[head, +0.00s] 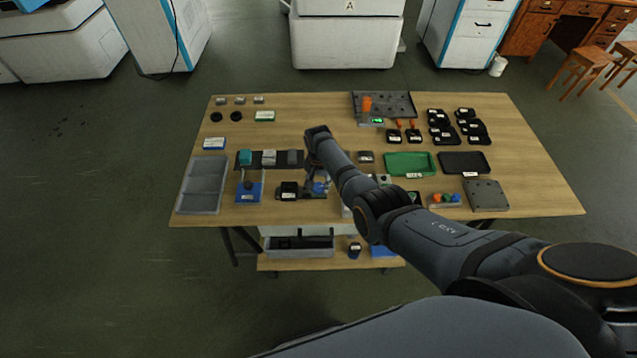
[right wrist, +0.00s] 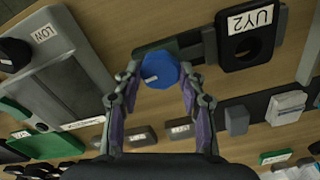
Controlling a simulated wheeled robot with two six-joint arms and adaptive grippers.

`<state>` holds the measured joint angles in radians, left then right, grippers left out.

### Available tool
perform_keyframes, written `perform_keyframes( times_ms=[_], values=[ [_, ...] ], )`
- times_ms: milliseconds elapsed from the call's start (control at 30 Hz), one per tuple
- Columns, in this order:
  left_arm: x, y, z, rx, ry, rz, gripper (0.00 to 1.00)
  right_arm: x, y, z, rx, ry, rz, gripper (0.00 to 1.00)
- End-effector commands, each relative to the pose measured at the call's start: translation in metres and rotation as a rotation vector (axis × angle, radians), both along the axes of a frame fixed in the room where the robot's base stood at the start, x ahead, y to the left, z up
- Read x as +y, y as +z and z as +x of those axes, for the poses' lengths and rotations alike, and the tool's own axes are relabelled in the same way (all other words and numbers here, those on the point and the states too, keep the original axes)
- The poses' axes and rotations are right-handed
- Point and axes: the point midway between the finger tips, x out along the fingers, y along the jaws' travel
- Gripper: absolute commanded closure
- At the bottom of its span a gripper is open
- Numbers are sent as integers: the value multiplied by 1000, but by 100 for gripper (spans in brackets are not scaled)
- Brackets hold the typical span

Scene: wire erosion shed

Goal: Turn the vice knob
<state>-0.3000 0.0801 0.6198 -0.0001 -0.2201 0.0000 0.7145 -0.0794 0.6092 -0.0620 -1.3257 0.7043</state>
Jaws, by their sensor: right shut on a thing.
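The blue vice knob (right wrist: 160,70) is faceted, with a small pale mark on its face. It sits between the two fingertips of my right gripper (right wrist: 160,78), which is shut on it. In the head view a bit of blue (head: 320,187) shows beside my right gripper (head: 317,191), partly hidden by the arm. A dark bar runs behind the knob towards a black block labelled UY2 (right wrist: 249,36). In the head view a black block (head: 289,190) stands just left of the gripper. My left gripper is in neither view.
The wooden table (head: 320,113) holds many small items. A grey tray (head: 203,185) and a blue stand (head: 249,192) are to the left. A green tray (head: 409,164) and a black tray (head: 465,162) are to the right. A dark strip with blocks lies behind the gripper.

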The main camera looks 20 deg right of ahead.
Motion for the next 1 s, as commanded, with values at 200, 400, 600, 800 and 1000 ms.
perform_keyframes(
  times_ms=[200,400,600,800,1000],
  values=[
    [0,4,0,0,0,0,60,0,1,0,-1,203,1,91],
    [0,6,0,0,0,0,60,0,1,0,1,392,1,91],
    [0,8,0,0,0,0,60,0,0,0,1,582,1,91],
    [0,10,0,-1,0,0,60,0,0,0,0,772,1,91],
    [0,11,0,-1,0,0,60,0,0,0,2,962,1,91]
  ],
)
